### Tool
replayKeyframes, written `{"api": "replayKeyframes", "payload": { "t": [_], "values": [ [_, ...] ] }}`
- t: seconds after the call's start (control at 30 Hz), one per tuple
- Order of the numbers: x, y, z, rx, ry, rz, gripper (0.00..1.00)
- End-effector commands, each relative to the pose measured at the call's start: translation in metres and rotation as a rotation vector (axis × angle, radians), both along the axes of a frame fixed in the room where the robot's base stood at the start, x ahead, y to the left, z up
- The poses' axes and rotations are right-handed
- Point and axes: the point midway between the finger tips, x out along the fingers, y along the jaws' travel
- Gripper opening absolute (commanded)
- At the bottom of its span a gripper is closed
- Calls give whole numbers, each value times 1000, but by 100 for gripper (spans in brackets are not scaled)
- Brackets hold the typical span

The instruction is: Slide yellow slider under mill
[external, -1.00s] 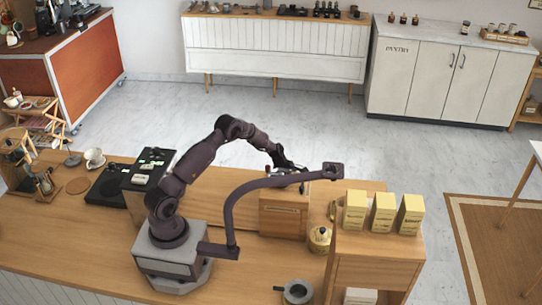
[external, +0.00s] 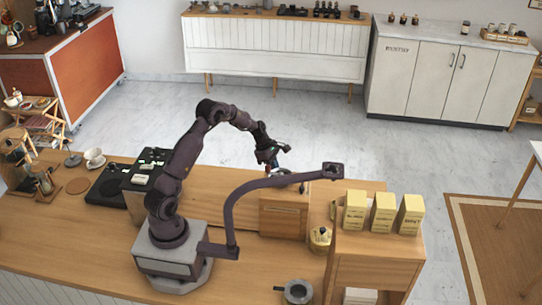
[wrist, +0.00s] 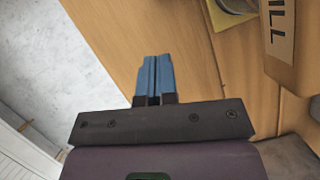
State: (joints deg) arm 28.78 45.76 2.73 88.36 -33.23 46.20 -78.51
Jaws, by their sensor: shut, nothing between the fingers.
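My gripper (external: 284,152) is in the air above the far edge of the counter, behind the wooden box with a drawer. In the wrist view its blue fingers (wrist: 155,77) are together with nothing between them, above bare wood. A tan panel lettered "MILL" (wrist: 279,38) shows at the upper right of the wrist view, apart from the fingers. I cannot make out a yellow slider for certain in either view.
The wooden drawer box (external: 283,217) stands on the counter (external: 90,245). A brass-coloured pot (external: 320,239) is at its right. A wooden cabinet (external: 375,265) carries yellow cartons (external: 383,213). A dark curved arm-like post spans the space in front of the box.

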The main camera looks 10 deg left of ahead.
Motion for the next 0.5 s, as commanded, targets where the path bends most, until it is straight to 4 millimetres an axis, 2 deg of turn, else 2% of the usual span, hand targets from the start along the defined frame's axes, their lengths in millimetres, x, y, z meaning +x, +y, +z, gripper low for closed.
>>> {"api": "replayKeyframes", "payload": {
  "t": [0.17, 0.27, 0.37, 0.5],
  "values": [
    [6, 14, 9, 3, 6, 23, 0],
    [17, 45, -7, -12, 62, 114, 0],
    [18, 71, -28, -141, 161, 173, 0],
    [16, 69, -31, -339, 173, 111, 0]
  ]
}}
